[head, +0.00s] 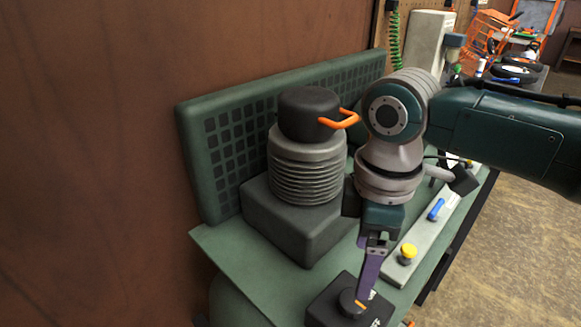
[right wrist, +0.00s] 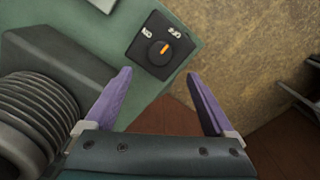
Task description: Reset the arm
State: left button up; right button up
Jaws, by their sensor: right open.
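My right gripper (right wrist: 158,98) is open and empty in the right wrist view, its two purple fingers spread apart. In the head view, its arm comes in from the right and the gripper (head: 365,288) points down over the green bench top. A black box with a round knob and an orange mark (head: 349,303) lies below the fingers in the head view. In the right wrist view the knob (right wrist: 160,53) is beyond the fingertips, between their lines and apart from them. My left gripper is not in view.
A ribbed grey cylinder with a black cap and orange handle (head: 309,115) stands on a dark block (head: 283,225), close beside my right arm. A green grid panel (head: 238,148) stands behind. A pale strip with yellow and blue knobs (head: 424,233) lies right. Floor is open at right.

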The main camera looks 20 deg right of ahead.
dwell(0.4)
jog(key=s+a+m+t+y, duration=0.2)
jog(key=s+a, duration=0.6)
jog(key=s+d+r+m+t+h, duration=0.1)
jog(key=s+d+r+m+h, duration=0.1)
jog(key=s+d+r+m, duration=0.4)
notch_tip(320, 180, up, 34)
jog(key=s+a+m+p, duration=0.1)
jog(key=s+p, duration=0.1)
jog(key=p, duration=3.3)
jog(key=shift+t, duration=0.3)
jog(key=shift+s+r, duration=0.1)
